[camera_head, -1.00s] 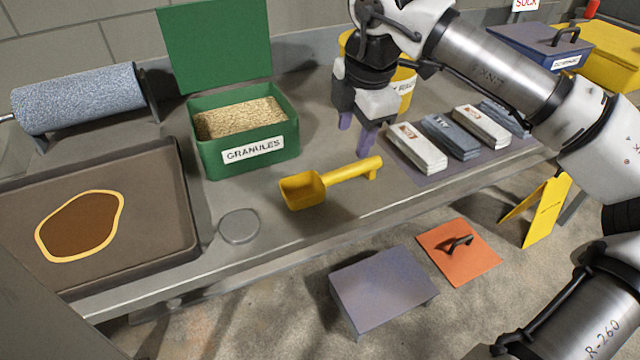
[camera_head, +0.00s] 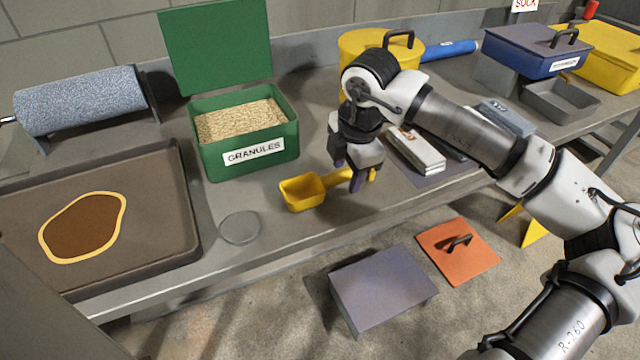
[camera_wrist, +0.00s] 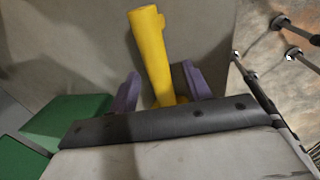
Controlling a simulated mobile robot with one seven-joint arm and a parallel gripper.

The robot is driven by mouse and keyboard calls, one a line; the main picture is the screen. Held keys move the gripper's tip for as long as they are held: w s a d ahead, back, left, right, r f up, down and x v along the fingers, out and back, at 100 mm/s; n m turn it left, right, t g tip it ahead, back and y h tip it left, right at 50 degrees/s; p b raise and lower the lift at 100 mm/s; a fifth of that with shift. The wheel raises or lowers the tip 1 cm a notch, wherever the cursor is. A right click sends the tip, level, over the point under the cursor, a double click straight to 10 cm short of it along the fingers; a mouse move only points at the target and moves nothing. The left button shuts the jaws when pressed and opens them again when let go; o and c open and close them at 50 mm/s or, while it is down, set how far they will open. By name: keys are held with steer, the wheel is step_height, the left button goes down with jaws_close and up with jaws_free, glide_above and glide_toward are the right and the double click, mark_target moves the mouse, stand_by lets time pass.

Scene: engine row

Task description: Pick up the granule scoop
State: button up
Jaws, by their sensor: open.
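The yellow granule scoop (camera_head: 303,193) lies on the grey bench in front of the green granule box, its bowl to the left and its handle to the right. My gripper (camera_head: 355,181) is open and pointing down over the scoop's handle, hiding part of it. In the wrist view the yellow handle (camera_wrist: 150,55) runs between my two purple fingers (camera_wrist: 158,92), with a gap on each side. The scoop's bowl is hidden in the wrist view. I cannot tell whether the fingers touch the bench.
The open green box of granules (camera_head: 244,136) stands behind the scoop. A flat round disc (camera_head: 239,228) lies left of it, beside a dark tray (camera_head: 160,215) with a brown spill. Packets (camera_head: 416,150) lie to the right. The bench's front edge is close by.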

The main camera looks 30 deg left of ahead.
mark_target(347, 171)
steer(key=c, duration=1)
steer(key=shift+r, duration=0.15)
step_height(347, 171, up, 20)
steer(key=shift+f, duration=0.1)
